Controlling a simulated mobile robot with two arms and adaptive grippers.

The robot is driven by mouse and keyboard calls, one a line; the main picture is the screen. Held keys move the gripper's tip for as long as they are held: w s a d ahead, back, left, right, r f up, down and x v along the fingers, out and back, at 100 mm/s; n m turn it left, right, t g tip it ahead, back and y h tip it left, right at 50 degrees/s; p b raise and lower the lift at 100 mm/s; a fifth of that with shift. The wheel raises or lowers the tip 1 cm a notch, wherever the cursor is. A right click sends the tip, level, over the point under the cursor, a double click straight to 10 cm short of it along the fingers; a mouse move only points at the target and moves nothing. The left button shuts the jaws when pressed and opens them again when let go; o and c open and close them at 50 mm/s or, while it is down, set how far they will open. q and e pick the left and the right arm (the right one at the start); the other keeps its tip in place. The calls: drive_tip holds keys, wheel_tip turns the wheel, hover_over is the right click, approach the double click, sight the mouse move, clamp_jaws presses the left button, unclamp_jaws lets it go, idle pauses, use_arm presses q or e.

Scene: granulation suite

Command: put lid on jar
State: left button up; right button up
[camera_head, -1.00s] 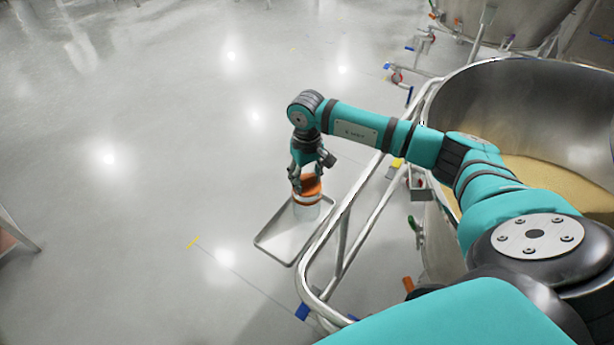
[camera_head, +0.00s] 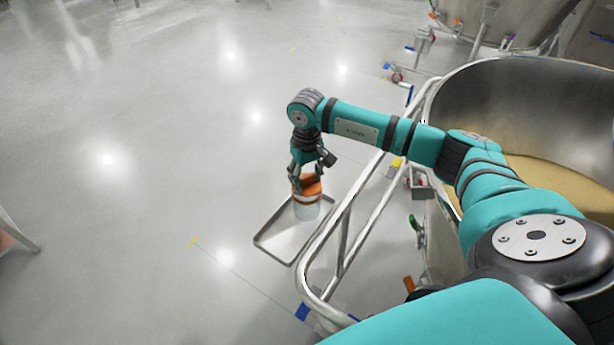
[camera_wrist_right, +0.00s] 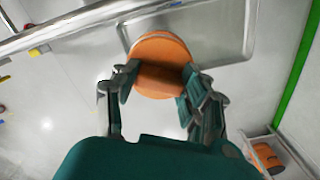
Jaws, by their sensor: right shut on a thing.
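The jar is hidden below the lid there. I cannot tell whether the lid is fully seated on the rim. My left gripper is not in view.
A metal rail (camera_head: 345,215) runs close to the right of the tray. A large steel vessel (camera_head: 500,95) with tan powder stands behind it. Valves and fittings (camera_head: 417,182) sit between rail and vessel. The grey floor to the left is open.

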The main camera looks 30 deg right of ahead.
sight(307, 177)
drive_tip(key=shift+f+b, duration=0.7)
drive_tip(key=shift+f, duration=0.1)
drive_tip(key=o, duration=1.1)
drive_tip(key=shift+c, duration=0.2)
drive_tip(key=shift+r, duration=0.15)
wheel_tip(307, 177, up, 12)
drive_tip(key=shift+f, duration=0.1)
drive_tip(key=shift+f, duration=0.1)
